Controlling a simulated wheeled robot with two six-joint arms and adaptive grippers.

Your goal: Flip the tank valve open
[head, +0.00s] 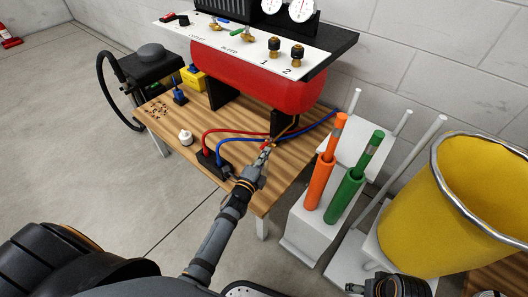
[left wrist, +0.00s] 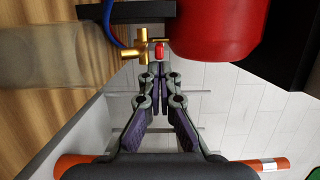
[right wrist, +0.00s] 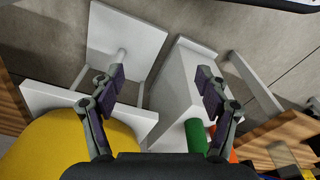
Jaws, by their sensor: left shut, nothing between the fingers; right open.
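The red tank (head: 262,80) lies on its side above the wooden table, and part of it shows in the left wrist view (left wrist: 215,30). A brass valve (left wrist: 142,46) with a small red handle (left wrist: 159,50) sits by the tank's underside. My left gripper (head: 266,148) is shut and empty. In the left wrist view its fingertips (left wrist: 160,70) are right at the red handle; I cannot tell whether they touch it. In the head view the gripper largely hides the valve. My right gripper (right wrist: 160,72) is open and empty, away from the tank, above white stands.
A panel (head: 240,45) with gauges and small valves stands over the tank. Red and blue hoses (head: 235,133) run across the table (head: 262,195) to a black block (head: 212,163). Orange (head: 320,175) and green (head: 345,185) tubes and a yellow bin (head: 455,210) stand at the right.

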